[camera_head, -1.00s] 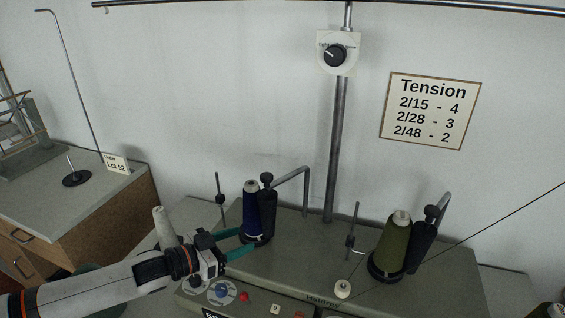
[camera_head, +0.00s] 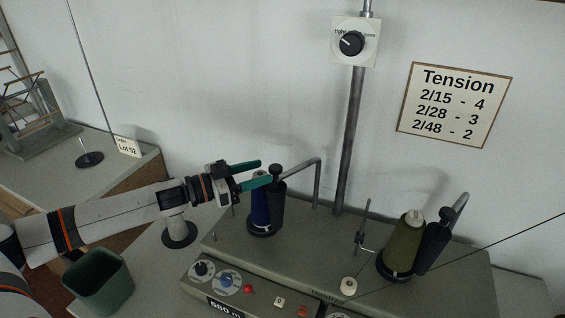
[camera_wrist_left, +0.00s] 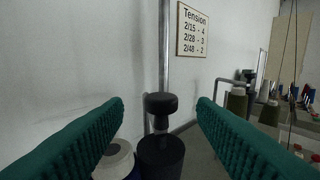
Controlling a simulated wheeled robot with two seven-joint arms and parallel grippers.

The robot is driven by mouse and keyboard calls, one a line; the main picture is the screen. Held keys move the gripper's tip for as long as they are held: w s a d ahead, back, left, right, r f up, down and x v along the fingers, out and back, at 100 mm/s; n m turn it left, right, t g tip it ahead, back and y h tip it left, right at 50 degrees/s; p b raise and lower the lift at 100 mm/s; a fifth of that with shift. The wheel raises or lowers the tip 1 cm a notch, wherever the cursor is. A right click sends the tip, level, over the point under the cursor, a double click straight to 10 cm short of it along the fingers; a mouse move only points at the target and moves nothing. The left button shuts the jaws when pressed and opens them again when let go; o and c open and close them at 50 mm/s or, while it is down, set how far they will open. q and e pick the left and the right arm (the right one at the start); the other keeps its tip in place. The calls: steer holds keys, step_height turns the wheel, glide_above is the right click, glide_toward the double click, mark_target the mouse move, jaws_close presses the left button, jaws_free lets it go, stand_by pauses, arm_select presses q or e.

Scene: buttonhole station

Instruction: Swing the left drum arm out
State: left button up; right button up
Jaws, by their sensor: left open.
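The left drum arm (camera_head: 318,178) is a bent grey rod on the machine, with a black drum (camera_head: 277,206) and a black knob (camera_head: 276,169) on top at its near end. The drum stands close against a navy yarn cone (camera_head: 260,206), partly hiding it. My left gripper (camera_head: 260,174) is open, its teal fingers pointing right at knob height. In the left wrist view the knob (camera_wrist_left: 160,103) shows between the two spread fingers, apart from both; its drum (camera_wrist_left: 160,157) is below. Whether the knob is within the fingers' reach is hard to tell. My right gripper is out of view.
A second drum (camera_head: 433,247) on its own bent arm stands by an olive cone (camera_head: 404,243) at right. A thin upright post (camera_head: 362,230) stands between. A tension dial (camera_head: 352,43) is on the pole behind. A green bin (camera_head: 100,279) is at lower left.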

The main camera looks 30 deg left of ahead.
mark_target(275, 166)
arm_select(q)
steer(key=p+x, duration=0.2)
steer(key=x, duration=0.4)
steer(key=shift+r, duration=0.15)
steer(key=shift+w+d, duration=0.4)
steer(key=shift+w, duration=0.05)
jaws_close()
